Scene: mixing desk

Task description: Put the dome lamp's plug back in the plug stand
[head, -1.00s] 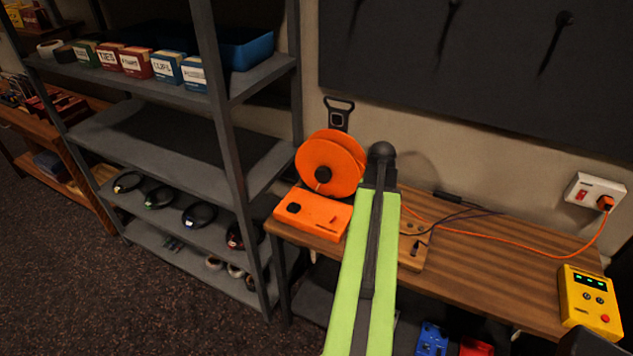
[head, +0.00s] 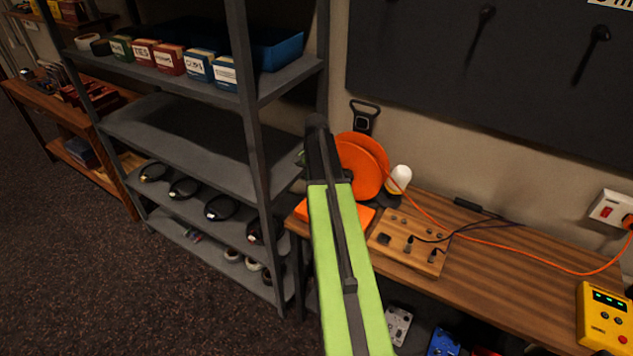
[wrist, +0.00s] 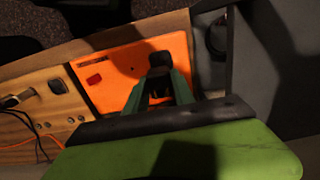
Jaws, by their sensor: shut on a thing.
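My gripper (wrist: 161,80) shows in the wrist view with its dark green fingers shut on a small black thing (wrist: 159,62), which looks like a plug. It is over the orange box; the gap below is unclear. In the head view my arm hides most of the gripper and the held thing. The wooden plug stand (head: 385,254) lies on the bench, right of my arm, with dark plugs and cords on it. It also shows at the left of the wrist view (wrist: 40,77). A white dome (head: 401,177), likely the dome lamp, stands behind the stand.
The orange box (wrist: 120,89) and an orange cable reel (head: 368,165) are left of the stand. A grey shelf rack (head: 256,150) stands close on the left. An orange cord crosses the bench to a wall socket (head: 608,210). A yellow device (head: 604,318) is at the right.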

